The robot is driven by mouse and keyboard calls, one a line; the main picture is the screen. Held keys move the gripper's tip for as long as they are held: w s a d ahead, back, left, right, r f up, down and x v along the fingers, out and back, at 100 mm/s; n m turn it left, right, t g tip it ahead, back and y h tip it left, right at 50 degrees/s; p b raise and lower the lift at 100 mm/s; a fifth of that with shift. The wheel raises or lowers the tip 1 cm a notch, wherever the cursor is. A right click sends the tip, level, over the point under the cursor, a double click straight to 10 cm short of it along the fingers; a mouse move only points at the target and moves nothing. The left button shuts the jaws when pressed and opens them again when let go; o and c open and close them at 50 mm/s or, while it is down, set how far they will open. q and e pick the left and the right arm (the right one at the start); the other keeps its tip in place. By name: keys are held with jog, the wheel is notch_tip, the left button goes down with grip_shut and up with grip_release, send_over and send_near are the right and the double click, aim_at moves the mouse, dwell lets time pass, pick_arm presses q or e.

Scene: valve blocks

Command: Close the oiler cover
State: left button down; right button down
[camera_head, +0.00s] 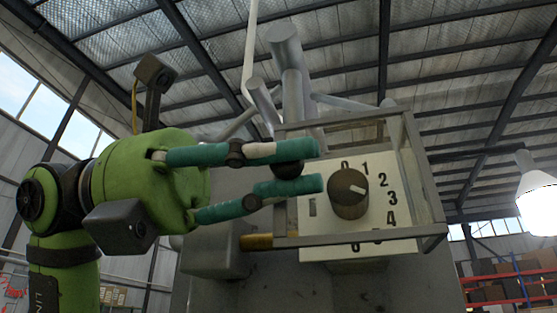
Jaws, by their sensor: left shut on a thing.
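The oiler cover (426,170) is a see-through box with a grey metal frame. It stands around a white dial plate (378,232) with a brown round knob (348,194) and printed numbers. Whether the cover sits flush against the block cannot be told. My left gripper (318,166) reaches in from the left, its two green fingers one above the other. They are shut on a small dark round handle (289,169) at the cover's left side. The fingers hide part of the frame's left edge and the upper left of the plate. My right gripper is not in view.
The grey valve block (230,292) carries the dial plate. Grey pipes (289,65) rise above it. A brass-coloured rod (257,241) is at the frame's lower left. A lamp (537,195) hangs at the right, and red shelves (510,291) with boxes stand far behind.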

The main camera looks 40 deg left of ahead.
pick_arm(q)
jog(key=c, duration=1.5)
grip_release()
jog(key=shift+w+d+f, duration=0.1)
jog(key=shift+f, duration=0.1)
jog(key=shift+w, duration=0.15)
jog(key=shift+r, duration=0.15)
jog(key=shift+s+a, duration=0.25)
jog(key=shift+a, duration=0.25)
jog(key=v, duration=1.1)
